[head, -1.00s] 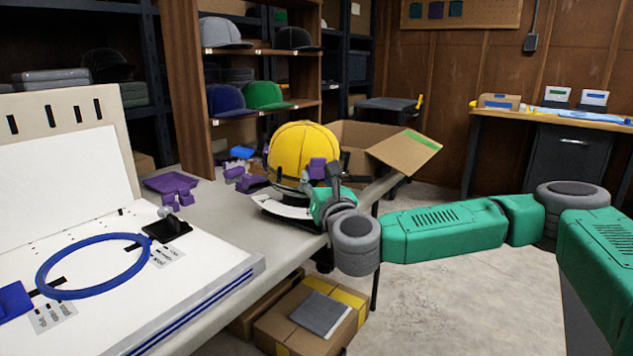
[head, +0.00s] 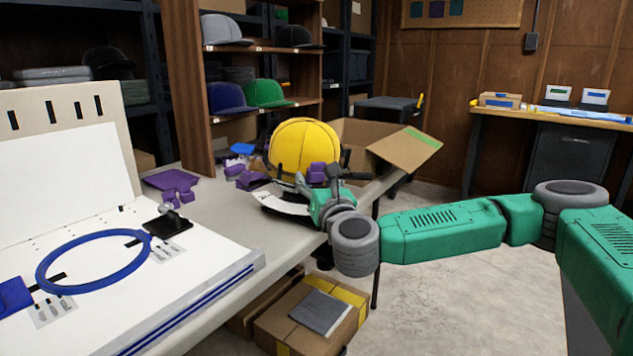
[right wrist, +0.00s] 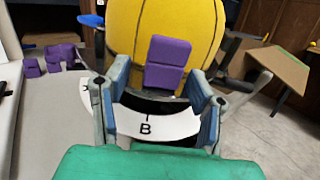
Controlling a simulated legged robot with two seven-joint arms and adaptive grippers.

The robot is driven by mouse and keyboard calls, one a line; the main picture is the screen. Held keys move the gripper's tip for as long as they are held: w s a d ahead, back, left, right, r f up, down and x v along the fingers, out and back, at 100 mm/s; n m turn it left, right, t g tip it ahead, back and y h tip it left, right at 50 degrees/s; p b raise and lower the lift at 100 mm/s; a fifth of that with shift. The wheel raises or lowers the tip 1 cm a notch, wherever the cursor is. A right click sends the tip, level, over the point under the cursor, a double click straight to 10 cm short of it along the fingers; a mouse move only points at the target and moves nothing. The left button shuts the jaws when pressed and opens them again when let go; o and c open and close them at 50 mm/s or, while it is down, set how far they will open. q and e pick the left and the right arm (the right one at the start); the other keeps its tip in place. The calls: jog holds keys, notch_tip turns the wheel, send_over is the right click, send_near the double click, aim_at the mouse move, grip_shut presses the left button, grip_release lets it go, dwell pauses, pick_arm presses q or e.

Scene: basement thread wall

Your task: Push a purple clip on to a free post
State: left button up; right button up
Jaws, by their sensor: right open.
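A purple clip (head: 318,172) stands at the front of the yellow dome (head: 303,146) on the far part of the bench. In the right wrist view this clip (right wrist: 167,62) shows upright against the dome, beyond and between my fingers. My right gripper (right wrist: 160,112) is open and empty in front of it, over a white curved plate (right wrist: 150,125) marked B. In the head view my right gripper (head: 320,185) partly hides the dome's base. More purple clips (head: 247,178) lie left of the dome. I cannot make out which post is free. My left gripper is not in view.
A white board with a blue ring (head: 95,262) fills the near left of the bench. A purple tray (head: 170,181) lies behind it. An open cardboard box (head: 385,147) stands behind the dome. Dark arms (right wrist: 237,52) flank the dome.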

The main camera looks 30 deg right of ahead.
jog(key=shift+f, duration=0.3)
